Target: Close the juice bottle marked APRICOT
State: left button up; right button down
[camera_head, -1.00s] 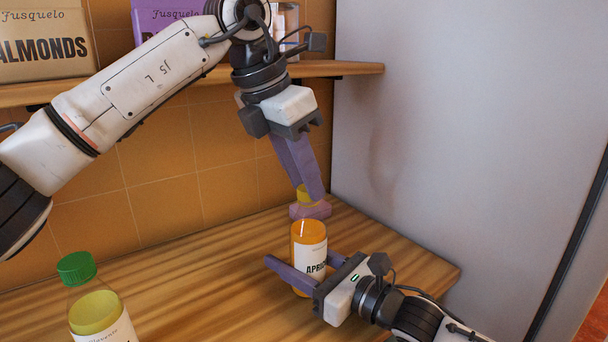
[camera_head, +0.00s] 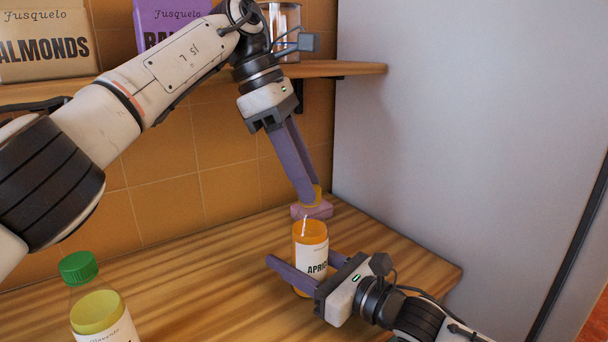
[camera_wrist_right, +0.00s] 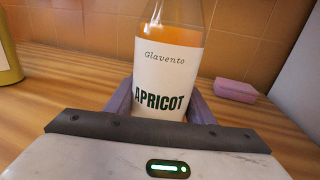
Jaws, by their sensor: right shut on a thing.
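The APRICOT juice bottle (camera_head: 309,264) stands upright on the wooden counter, with orange juice and a white label. Its label (camera_wrist_right: 166,82) faces the right wrist view, where the bottle's top is cut off. My right gripper (camera_head: 300,268) is shut around the bottle's lower body. My left gripper (camera_head: 309,196) points down from above, with its purple fingers at the height of the bottle's mouth. A yellow-orange cap (camera_head: 318,191) shows at these fingertips, partly hidden by them. I cannot tell whether the fingers grip it or whether it sits on the neck.
A pink block (camera_head: 320,212) lies on the counter behind the bottle; it also shows in the right wrist view (camera_wrist_right: 236,91). A green-capped bottle (camera_head: 98,312) stands at the front left. A shelf with boxes (camera_head: 48,45) hangs above. A grey panel (camera_head: 450,120) bounds the right side.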

aim_at(323, 272)
pick_arm(q)
jog(key=o, duration=0.8)
pick_arm(e)
jog(key=c, duration=0.7)
grip_release()
jog(key=shift+c, duration=0.2)
pick_arm(q)
jog(key=shift+f+b, duration=0.3)
pick_arm(e)
jog(key=v, duration=1)
jog(key=shift+s+d, duration=0.1)
jog(key=shift+s, duration=0.05)
